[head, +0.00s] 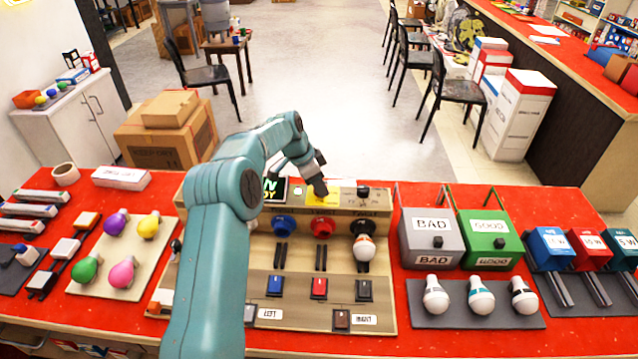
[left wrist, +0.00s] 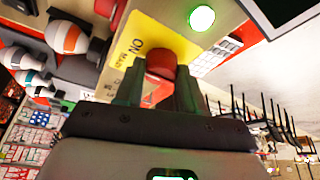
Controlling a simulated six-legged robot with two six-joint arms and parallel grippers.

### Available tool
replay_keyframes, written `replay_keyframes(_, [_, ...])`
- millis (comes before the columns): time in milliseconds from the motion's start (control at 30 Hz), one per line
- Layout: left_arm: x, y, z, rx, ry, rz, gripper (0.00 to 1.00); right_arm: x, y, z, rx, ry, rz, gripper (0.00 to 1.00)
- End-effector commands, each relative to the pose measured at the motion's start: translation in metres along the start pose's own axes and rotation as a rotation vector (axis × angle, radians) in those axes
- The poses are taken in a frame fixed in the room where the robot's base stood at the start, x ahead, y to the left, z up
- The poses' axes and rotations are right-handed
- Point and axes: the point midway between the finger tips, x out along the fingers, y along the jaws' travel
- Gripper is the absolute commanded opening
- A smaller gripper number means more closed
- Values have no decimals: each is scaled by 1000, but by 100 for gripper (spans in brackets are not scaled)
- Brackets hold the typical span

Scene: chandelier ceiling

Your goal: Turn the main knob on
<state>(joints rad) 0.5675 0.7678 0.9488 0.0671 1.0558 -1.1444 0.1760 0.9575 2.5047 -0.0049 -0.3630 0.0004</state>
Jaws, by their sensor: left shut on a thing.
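The main knob (left wrist: 161,64) is red and sits on a yellow plate (left wrist: 135,38) marked "ON" and "MAIN" in the left wrist view. My left gripper (left wrist: 160,88) has its two dark fingers on either side of the knob and is shut on it. In the head view the gripper (head: 319,190) points down at the yellow plate (head: 327,201) at the back of the test panel (head: 372,204), and it hides the knob. A round green light (left wrist: 201,18) beside the plate is lit. My right gripper is not in view.
The panel has blue (head: 283,225) and red (head: 321,227) sockets, with a bulb (head: 364,249) at the third. Grey "BAD" (head: 431,236) and green "GOOD" (head: 489,240) boxes stand right. Coloured bulbs lie on a board (head: 119,262) at left. A dark screen (left wrist: 287,12) is near the plate.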

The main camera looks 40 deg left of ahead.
Motion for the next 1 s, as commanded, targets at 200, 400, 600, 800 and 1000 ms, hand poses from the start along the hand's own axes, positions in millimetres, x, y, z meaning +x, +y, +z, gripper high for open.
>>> replay_keyframes(200, [-5, -4, -2, 1, 6, -15, 8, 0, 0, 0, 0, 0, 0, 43])
replay_keyframes(400, [-3, -2, -1, 0, 3, -9, 63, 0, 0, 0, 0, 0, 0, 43])
replay_keyframes(600, [-3, -2, 0, 0, 2, -6, 63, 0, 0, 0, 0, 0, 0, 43])
replay_keyframes(800, [-30, -2, 0, 0, 4, -10, 63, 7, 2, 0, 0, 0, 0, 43])
replay_keyframes(1000, [-85, -2, 0, 0, 5, -12, 63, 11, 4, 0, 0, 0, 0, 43])
